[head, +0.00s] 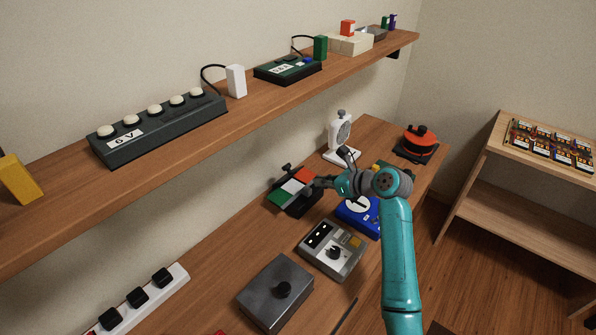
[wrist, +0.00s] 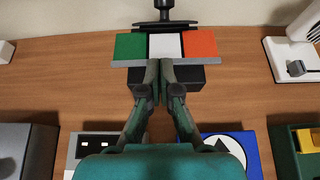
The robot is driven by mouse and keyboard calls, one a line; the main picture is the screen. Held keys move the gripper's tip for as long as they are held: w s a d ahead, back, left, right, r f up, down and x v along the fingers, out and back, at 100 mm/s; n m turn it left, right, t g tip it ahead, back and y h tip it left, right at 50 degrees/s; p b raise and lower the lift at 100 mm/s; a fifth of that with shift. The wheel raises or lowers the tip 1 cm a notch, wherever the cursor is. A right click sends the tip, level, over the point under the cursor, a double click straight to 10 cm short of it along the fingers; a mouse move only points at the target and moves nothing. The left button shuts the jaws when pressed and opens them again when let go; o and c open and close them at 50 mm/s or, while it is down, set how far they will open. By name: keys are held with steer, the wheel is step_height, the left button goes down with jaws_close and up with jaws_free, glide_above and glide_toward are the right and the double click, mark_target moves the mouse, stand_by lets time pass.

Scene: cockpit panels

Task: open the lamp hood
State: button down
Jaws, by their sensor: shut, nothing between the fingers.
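The likely lamp hood is a flat panel with green, white and orange-red fields (head: 290,187) on a black box on the table. In the wrist view the panel (wrist: 130,46) has a grey front edge, with a black knobbed piece behind it. My gripper (head: 318,183) is at the panel's near side. In the wrist view my gripper (wrist: 159,68) has its fingers together, empty, with the tips at the middle of the grey front edge. I cannot tell whether they touch it. The fingers hide part of the black box front.
A blue box with a white dial (head: 357,207), a grey switch box (head: 330,250) and a dark knob box (head: 275,293) stand nearby. A white device (head: 340,138) and a red-topped device (head: 416,143) stand further back. A shelf (head: 225,118) runs above.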

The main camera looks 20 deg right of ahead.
mark_target(287, 166)
steer(key=x, duration=1)
steer(key=shift+r, duration=0.1)
steer(key=shift+a+r, duration=0.1)
steer(key=shift+w+r+g, duration=0.1)
steer(key=shift+r+g, duration=0.1)
steer(key=shift+g, duration=0.1)
steer(key=shift+w+a+r+h, duration=0.1)
steer(key=shift+r+h, duration=0.05)
steer(key=shift+h, duration=0.15)
steer(key=shift+w+a+r+g+h, duration=0.2)
steer(key=shift+r+g+h, duration=0.15)
steer(key=shift+g, duration=0.15)
steer(key=shift+w+a+r+g+h, duration=0.15)
steer(key=shift+w+r+g+h, duration=0.15)
steer(key=shift+g, duration=0.2)
steer(key=shift+w+a+r+g+h, duration=0.25)
steer(key=shift+w+r+g+h, duration=0.15)
steer(key=shift+g, duration=0.2)
steer(key=shift+w+a+r+g+h, duration=0.3)
steer(key=shift+g+h, duration=0.15)
steer(key=shift+g, duration=0.15)
steer(key=shift+w+a+r, duration=0.15)
steer(key=shift+w+a, duration=0.05)
steer(key=shift+w, duration=0.1)
